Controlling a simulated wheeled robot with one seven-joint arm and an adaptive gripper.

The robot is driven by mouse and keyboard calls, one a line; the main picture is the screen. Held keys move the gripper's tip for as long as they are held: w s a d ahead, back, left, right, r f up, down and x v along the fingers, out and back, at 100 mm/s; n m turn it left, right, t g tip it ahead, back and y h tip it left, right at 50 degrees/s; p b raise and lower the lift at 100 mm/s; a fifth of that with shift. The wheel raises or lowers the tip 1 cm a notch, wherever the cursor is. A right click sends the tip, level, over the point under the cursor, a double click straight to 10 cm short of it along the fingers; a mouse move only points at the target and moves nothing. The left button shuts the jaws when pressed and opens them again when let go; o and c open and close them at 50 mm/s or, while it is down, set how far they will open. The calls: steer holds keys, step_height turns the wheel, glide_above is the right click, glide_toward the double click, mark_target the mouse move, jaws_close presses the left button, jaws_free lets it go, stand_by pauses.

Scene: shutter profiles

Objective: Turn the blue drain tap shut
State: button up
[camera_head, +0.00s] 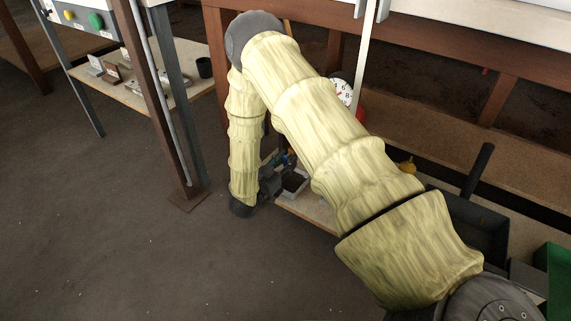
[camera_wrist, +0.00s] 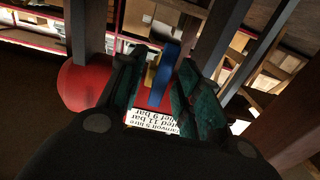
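The blue drain tap handle (camera_wrist: 164,76) shows in the wrist view as a flat lever, with a brass-coloured part (camera_wrist: 150,76) beside it. Behind is a red tank (camera_wrist: 84,84) with a white printed label (camera_wrist: 150,122). My gripper (camera_wrist: 161,68) is open, with its dark green fingers on either side of the blue handle. The right finger is very close to the handle; I cannot tell whether they touch. In the head view my gripper (camera_head: 274,182) is low beside the shelf, and my arm hides most of the tank.
In the head view a white dial gauge (camera_head: 342,91) shows behind my arm. A brown post (camera_head: 165,110) stands to the left. The floor (camera_head: 110,240) at front left is clear.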

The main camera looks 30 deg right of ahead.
jaws_close()
